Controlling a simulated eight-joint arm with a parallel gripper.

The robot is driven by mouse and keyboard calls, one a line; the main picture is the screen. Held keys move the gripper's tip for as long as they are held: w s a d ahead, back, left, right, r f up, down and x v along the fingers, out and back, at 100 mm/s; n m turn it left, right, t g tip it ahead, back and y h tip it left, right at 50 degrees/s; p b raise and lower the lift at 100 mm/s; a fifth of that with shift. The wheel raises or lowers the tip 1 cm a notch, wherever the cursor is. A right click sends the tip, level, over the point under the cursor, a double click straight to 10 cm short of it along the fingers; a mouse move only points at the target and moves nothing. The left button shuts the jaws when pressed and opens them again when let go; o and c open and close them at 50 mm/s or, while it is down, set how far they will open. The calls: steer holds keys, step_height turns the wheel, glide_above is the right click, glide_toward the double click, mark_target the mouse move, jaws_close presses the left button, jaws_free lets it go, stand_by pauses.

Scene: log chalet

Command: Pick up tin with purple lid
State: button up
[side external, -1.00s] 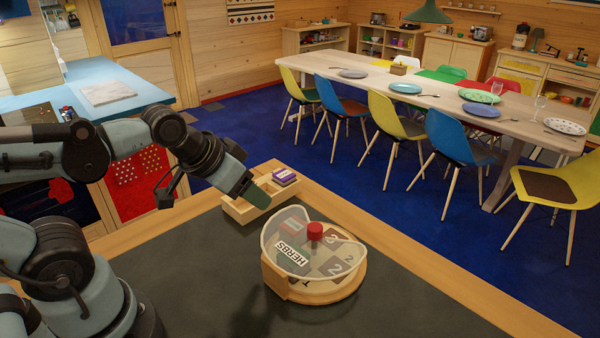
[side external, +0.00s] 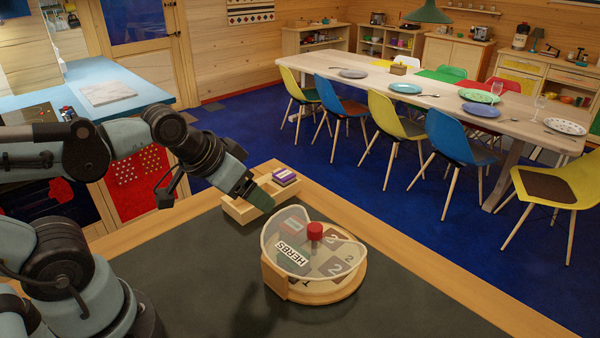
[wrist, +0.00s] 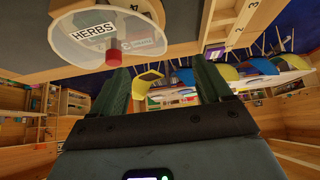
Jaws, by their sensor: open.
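The tin with the purple lid (side external: 284,174) sits at the far right end of a small wooden divided tray (side external: 237,213) on the dark counter. A bit of purple and white (wrist: 215,52) near the right finger in the wrist view looks like the same tin, mostly hidden. My gripper (side external: 258,197) is over the tray, to the left of the tin and apart from it. In the wrist view its two green fingers (wrist: 162,68) are spread, with nothing held between them.
A round wooden turntable (side external: 322,293) with a clear HERBS-labelled guard (side external: 290,258) and a red knob (side external: 315,231) stands in front of the tray. The counter (side external: 200,270) left of it is clear. The counter's wooden edge (side external: 400,250) runs behind.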

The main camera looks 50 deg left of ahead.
steer(key=shift+w, duration=0.1)
steer(key=w+a+r+n+g, duration=0.3)
steer(key=w+a+r+n, duration=0.2)
steer(key=w+n, duration=0.35)
steer(key=n+g, duration=0.4)
steer(key=n, duration=0.6)
glide_above(280, 171)
step_height(280, 171, down, 4)
step_height(280, 171, down, 11)
steer(key=shift+d+f, duration=0.1)
steer(key=shift+f, duration=0.05)
steer(key=shift+c, duration=0.2)
steer(key=shift+s, duration=0.1)
steer(key=c, duration=1.1)
